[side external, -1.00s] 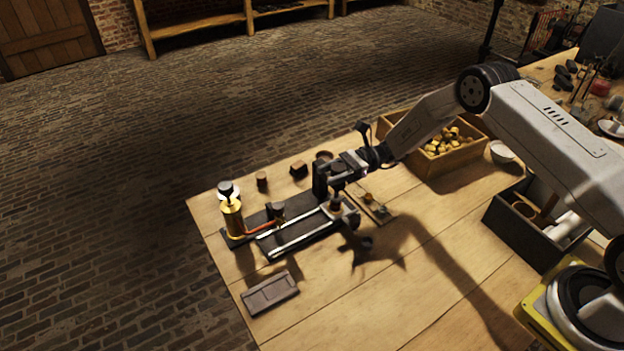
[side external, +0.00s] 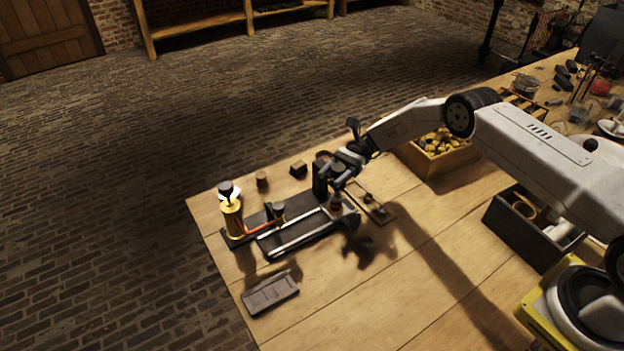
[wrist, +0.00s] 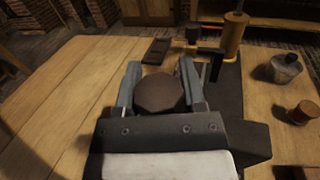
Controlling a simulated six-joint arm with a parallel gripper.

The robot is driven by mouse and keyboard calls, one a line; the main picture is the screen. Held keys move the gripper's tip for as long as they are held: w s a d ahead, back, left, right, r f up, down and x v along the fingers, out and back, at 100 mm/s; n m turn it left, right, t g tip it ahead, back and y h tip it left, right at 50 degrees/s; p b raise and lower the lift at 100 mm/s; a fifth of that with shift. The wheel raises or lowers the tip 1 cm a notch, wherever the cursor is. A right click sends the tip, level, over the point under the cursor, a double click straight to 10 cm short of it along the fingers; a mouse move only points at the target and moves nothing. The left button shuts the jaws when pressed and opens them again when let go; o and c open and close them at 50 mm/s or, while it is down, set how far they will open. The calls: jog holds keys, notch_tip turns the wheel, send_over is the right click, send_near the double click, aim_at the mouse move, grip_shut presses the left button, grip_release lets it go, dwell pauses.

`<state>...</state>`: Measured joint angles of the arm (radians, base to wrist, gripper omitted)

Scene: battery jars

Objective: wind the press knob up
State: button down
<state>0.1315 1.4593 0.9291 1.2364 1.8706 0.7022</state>
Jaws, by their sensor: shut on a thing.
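The press knob is a dark brown round piece (wrist: 160,93) in the middle of the wrist view. My gripper (wrist: 160,88) is shut on it, with one grey finger on each side. In the side view my gripper (side external: 337,187) is at the right end of the dark press base with its pale rails (side external: 297,233). There the knob is mostly hidden by the gripper. A brass cylinder (side external: 232,218) with a dark top stands upright at the base's left end.
A grey tray (side external: 270,292) lies in front of the press. Small dark blocks (side external: 298,169) stand behind it. A wooden crate of brass pieces (side external: 440,144) and a dark open box (side external: 532,226) are to the right. The table's front middle is clear.

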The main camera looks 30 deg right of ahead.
jog(key=shift+c, duration=0.9)
grip_release()
jog(key=v, duration=0.7)
jog(key=shift+d, duration=0.3)
jog(key=shift+w+r, duration=0.1)
